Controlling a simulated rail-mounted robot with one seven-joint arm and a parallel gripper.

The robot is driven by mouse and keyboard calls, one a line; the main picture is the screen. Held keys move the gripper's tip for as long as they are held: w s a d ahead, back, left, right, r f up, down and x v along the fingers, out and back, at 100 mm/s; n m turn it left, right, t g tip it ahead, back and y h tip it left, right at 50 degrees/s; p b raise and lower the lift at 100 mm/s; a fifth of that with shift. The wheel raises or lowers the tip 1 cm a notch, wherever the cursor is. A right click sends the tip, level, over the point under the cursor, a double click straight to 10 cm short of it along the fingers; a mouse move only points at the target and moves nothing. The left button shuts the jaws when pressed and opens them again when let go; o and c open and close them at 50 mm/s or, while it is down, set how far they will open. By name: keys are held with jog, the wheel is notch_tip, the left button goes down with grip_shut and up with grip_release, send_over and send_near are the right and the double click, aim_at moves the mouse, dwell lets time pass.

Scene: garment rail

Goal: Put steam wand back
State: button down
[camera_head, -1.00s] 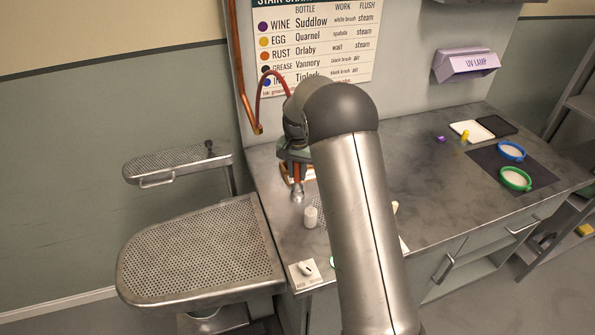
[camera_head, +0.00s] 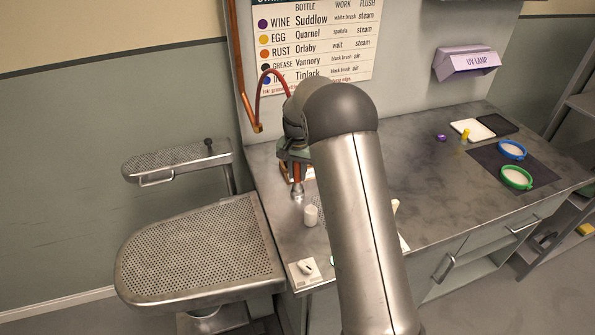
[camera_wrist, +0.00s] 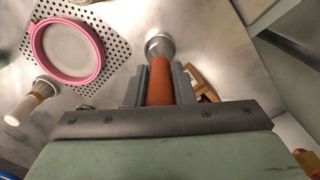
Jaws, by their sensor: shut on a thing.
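The steam wand (camera_wrist: 160,84) has an orange-brown handle and a round metal head. In the wrist view my gripper (camera_wrist: 160,82) is shut on its handle, with one dark finger on each side. In the head view the steam wand (camera_head: 297,189) hangs head-down just above the worktop, with a red hose (camera_head: 262,88) looping up behind my arm. My gripper (camera_head: 296,170) is small there and mostly hidden by my own arm. A wooden piece (camera_wrist: 203,84) shows behind the right finger; I cannot tell whether it is the wand's holder.
A white cylinder (camera_head: 311,215) stands close to the wand on the worktop (camera_head: 430,180). A pink-rimmed ring (camera_wrist: 67,52) and a brush-like tool (camera_wrist: 32,100) lie nearby. The perforated board (camera_head: 200,255) is at left. A copper pipe (camera_head: 240,70) runs up the back wall.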

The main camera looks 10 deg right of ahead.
jog(key=shift+f, duration=0.25)
jog(key=shift+f+b, duration=0.35)
jog(key=shift+b, duration=0.1)
jog(key=shift+f, duration=0.25)
dwell(0.5)
jog(key=c, duration=0.8)
grip_release()
jog(key=shift+c, duration=0.2)
jog(key=shift+r+p, duration=2.05)
jog(key=shift+r, duration=1.75)
